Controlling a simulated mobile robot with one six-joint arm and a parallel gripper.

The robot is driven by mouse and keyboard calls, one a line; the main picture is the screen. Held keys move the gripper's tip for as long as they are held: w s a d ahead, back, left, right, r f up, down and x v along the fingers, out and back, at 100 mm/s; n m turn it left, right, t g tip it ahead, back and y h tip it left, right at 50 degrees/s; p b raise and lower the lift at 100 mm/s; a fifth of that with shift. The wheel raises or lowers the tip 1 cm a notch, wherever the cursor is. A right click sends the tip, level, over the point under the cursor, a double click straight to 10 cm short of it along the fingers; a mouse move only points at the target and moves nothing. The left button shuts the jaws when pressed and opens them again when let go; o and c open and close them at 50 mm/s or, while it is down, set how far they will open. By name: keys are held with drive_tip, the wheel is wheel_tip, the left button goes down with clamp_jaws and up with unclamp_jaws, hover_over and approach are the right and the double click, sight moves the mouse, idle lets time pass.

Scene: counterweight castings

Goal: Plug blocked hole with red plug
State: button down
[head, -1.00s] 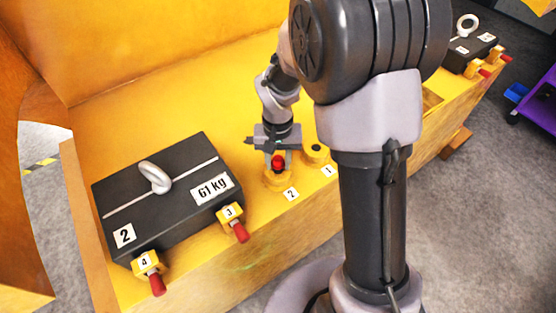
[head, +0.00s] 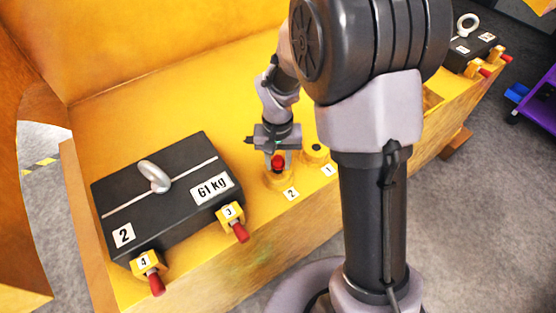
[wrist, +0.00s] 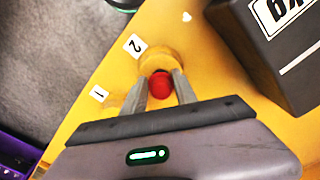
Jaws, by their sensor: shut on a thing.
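My gripper (head: 278,161) points down at the round yellow boss by label 2 (head: 291,194). Its two fingers are shut on a red plug (head: 278,163), which also shows between the fingertips in the wrist view (wrist: 160,86). The plug is over or at the boss (wrist: 159,59); I cannot tell how deep it sits, and the hole there is hidden. The neighbouring boss by label 1 (head: 315,153) shows a dark top and no red plug.
A black 61 kg casting (head: 165,205) with a lifting ring (head: 154,177) stands left of my gripper. Red-handled pins in yellow blocks 3 (head: 230,214) and 4 (head: 147,263) are at its front. Another casting (head: 468,48) is at the far right.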

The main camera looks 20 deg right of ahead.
drive_tip(key=shift+f+b, duration=0.65)
drive_tip(key=shift+f, duration=0.2)
drive_tip(key=shift+r+p, duration=0.85)
drive_tip(key=shift+r, duration=0.15)
drive_tip(key=shift+s, duration=0.1)
idle(0.7)
drive_tip(key=shift+r, duration=0.1)
idle(1.2)
idle(1.0)
drive_tip(key=shift+f+b, duration=0.2)
drive_tip(key=shift+b, duration=0.1)
drive_tip(key=shift+f+b, duration=0.75)
drive_tip(key=shift+f, duration=0.15)
